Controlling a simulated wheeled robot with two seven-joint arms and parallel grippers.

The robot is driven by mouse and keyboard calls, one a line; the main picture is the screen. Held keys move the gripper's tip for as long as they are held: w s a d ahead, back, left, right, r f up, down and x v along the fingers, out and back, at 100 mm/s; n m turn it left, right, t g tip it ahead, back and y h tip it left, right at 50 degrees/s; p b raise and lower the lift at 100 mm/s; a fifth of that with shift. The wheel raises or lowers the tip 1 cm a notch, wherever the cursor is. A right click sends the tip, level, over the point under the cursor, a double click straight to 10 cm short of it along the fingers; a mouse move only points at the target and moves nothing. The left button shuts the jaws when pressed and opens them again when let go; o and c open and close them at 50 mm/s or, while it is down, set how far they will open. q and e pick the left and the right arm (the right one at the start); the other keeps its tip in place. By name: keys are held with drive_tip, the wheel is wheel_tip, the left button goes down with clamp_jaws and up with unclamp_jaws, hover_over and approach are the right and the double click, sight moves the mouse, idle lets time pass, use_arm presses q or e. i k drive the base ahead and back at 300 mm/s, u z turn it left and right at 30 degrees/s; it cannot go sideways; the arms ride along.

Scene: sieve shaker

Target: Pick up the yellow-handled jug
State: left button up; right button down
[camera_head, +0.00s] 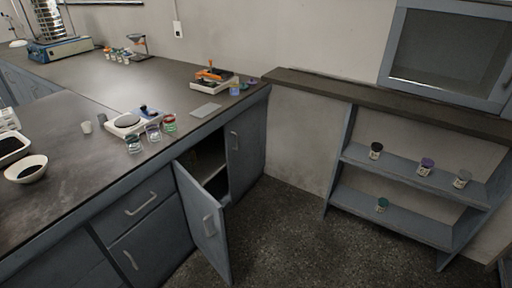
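I cannot make out a yellow-handled jug in this head view. Neither of my grippers is in view. The dark grey worktop (75,190) runs along the left and holds several small jars and instruments. The inside of the open lower cupboard (208,158) is dark and only partly visible.
A cupboard door (205,218) stands open into the floor space. A white balance (126,123), several lidded jars (153,132), a bowl (27,169) and an orange-topped device (212,77) stand on the worktop. Right shelves (405,187) hold several jars. The speckled floor (290,240) is clear.

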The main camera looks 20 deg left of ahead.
sight(185, 160)
drive_tip(key=z, duration=0.4)
drive_tip(key=i, duration=1.9)
drive_tip(key=u, duration=1.3)
drive_tip(key=i, duration=0.9)
drive_tip(key=u, duration=0.95)
